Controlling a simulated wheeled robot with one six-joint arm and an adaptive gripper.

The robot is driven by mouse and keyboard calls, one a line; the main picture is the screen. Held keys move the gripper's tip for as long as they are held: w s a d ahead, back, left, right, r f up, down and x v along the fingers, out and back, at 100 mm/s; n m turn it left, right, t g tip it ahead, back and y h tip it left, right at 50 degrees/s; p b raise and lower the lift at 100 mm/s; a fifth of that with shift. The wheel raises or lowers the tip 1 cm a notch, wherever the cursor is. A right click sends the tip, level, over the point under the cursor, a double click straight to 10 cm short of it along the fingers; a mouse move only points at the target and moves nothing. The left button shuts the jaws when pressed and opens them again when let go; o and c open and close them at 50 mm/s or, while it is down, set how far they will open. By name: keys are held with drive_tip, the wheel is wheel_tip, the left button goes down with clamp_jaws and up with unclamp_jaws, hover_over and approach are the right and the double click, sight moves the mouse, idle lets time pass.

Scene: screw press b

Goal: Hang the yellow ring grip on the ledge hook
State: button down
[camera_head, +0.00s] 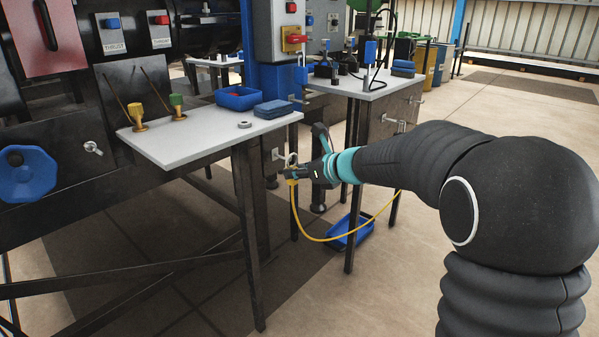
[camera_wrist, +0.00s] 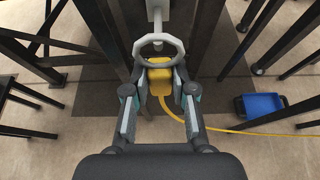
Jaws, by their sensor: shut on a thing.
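The yellow ring grip (camera_wrist: 160,77) is between the fingers of my gripper (camera_wrist: 159,92), which is shut on it. Its pale grey ring (camera_wrist: 170,42) points up the wrist picture, toward the light hook (camera_wrist: 157,13). Ring and hook end overlap there; I cannot tell whether the ring is around the hook. In the head view, my gripper (camera_head: 301,174) holds the small yellow grip (camera_head: 292,181) beside the hook plate (camera_head: 278,154), below the right end of the light ledge (camera_head: 190,143). A yellow cable (camera_head: 340,236) hangs from the grip in a loop.
A blue tray (camera_head: 238,99), a blue block (camera_head: 273,110) and a grey ring-shaped part (camera_head: 244,125) lie on the ledge. Dark table legs (camera_head: 247,220) stand close to my gripper. A blue bin (camera_head: 350,232) sits on the floor. The floor at right is open.

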sight(290, 166)
drive_tip(key=shift+w+a, duration=0.4)
drive_tip(key=shift+a, duration=0.15)
drive_tip(key=shift+w+a+p, duration=0.25)
drive_tip(key=shift+a+p, duration=0.05)
idle(0.8)
drive_tip(key=shift+w+a, duration=0.5)
drive_tip(key=shift+a, duration=0.05)
drive_tip(key=shift+f, duration=0.1)
drive_tip(key=shift+f+b, duration=0.35)
drive_tip(key=shift+f, duration=0.15)
idle(0.6)
drive_tip(key=c, duration=0.9)
unclamp_jaws()
